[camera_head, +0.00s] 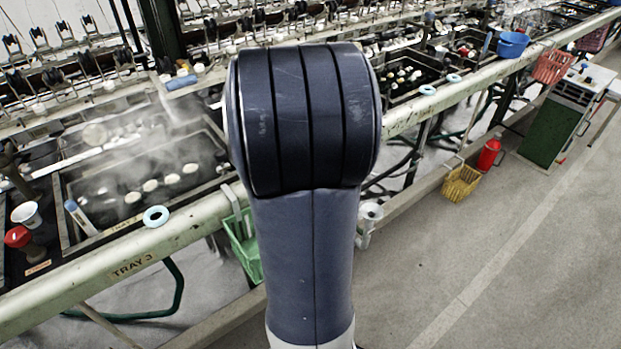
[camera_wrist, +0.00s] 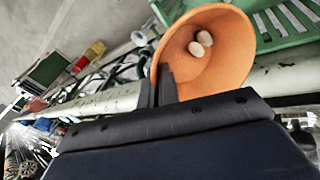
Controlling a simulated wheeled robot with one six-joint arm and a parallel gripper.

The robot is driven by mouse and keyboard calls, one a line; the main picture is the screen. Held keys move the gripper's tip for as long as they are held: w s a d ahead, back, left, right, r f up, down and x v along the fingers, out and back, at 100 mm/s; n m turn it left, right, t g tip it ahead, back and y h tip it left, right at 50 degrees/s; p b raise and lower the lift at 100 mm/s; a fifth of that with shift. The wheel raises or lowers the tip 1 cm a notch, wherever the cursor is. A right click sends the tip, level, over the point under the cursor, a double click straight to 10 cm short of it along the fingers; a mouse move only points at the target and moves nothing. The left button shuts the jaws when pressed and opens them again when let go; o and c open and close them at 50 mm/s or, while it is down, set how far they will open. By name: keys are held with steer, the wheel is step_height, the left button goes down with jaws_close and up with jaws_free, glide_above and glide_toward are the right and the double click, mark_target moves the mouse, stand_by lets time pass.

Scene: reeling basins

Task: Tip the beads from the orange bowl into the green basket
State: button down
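The orange bowl (camera_wrist: 215,62) is in the wrist view, its opening turned toward the camera. Two pale, rounded beads (camera_wrist: 200,42) show inside it. My gripper (camera_wrist: 157,80) has its dark fingers at the bowl's left rim, one on each side of the wall, shut on it. The green basket (camera_wrist: 285,36) is behind the bowl at the upper right, partly cut off by the frame. In the head view the green basket (camera_head: 243,252) hangs below the rail, partly hidden by my arm. The bowl and my gripper are hidden there behind my arm.
A long pale rail (camera_head: 180,235) runs along steaming basins (camera_head: 140,185). A blue ring (camera_head: 156,216) lies on the rail. A yellow basket (camera_head: 461,183), a red canister (camera_head: 489,155) and a green cabinet (camera_head: 550,128) are on the right. The floor at the lower right is clear.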

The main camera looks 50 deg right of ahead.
steer(key=shift+a+f+b, duration=0.1)
steer(key=shift+f+b, duration=0.15)
steer(key=shift+b, duration=0.05)
